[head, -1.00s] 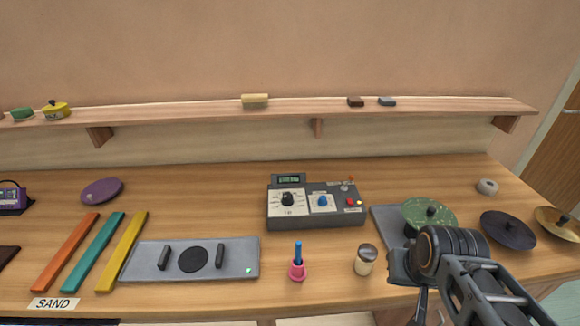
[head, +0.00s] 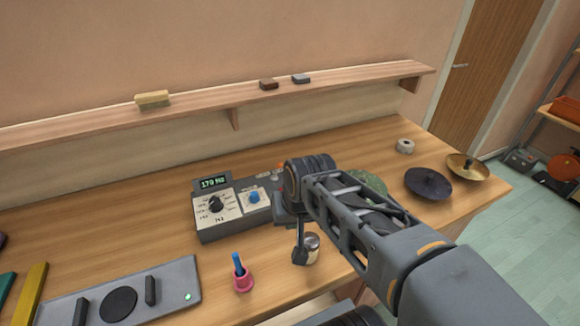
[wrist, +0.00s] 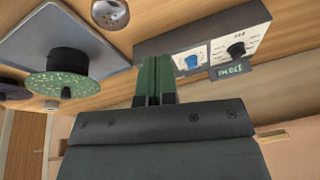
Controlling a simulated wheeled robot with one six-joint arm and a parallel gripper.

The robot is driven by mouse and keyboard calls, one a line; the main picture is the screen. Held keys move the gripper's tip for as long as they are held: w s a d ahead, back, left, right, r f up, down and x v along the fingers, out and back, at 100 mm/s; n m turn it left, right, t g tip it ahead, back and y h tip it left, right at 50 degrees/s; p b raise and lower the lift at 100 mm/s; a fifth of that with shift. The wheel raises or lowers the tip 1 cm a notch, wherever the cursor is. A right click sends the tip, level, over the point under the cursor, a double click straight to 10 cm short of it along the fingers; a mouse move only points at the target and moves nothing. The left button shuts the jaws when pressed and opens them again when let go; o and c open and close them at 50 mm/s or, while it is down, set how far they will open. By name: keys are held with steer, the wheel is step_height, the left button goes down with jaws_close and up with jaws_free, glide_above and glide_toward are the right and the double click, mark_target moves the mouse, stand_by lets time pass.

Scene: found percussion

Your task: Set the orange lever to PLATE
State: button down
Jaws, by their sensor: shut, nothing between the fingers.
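The grey control box (head: 222,228) stands on the bench, with a lit display, a black dial and a blue knob (head: 254,197). A small orange tip (head: 280,166) shows at its back right, beside my wrist; I take it for the orange lever. Its setting cannot be read. My gripper (wrist: 155,62) is shut and empty. The lever does not show there. In the head view my arm hides the fingers.
Dark (head: 428,184) and brass (head: 467,166) cymbals are at right. A shelf (head: 200,107) runs behind.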

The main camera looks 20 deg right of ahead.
steer(key=w+d+f+m+t+y+b, duration=0.1)
steer(key=w+d+m+y+b, duration=0.2)
steer(key=w+d+m, duration=0.5)
steer(key=w+d+f+m+t+y+b, duration=0.2)
steer(key=w+d+m+y, duration=0.4)
steer(key=m, duration=1.2)
steer(key=w+d+b, duration=0.1)
steer(key=w+d, duration=0.2)
steer(key=d, duration=0.3)
steer(key=shift+w+d+f, duration=0.2)
steer(key=shift+w+d, duration=0.05)
steer(key=shift+d, duration=0.05)
steer(key=shift+w+a+r+x, duration=0.15)
steer(key=shift+w+r+x, duration=0.25)
steer(key=shift+x, duration=1.75)
steer(key=shift+w+a+r+x, duration=0.15)
steer(key=shift+r+x, duration=0.3)
steer(key=shift+x, duration=1.7)
steer(key=shift+w+a+r+x, duration=0.1)
steer(key=shift+w+r+x, duration=0.3)
steer(key=shift+x, duration=1.75)
steer(key=shift+s+d, duration=0.1)
steer(key=shift+s, duration=0.05)
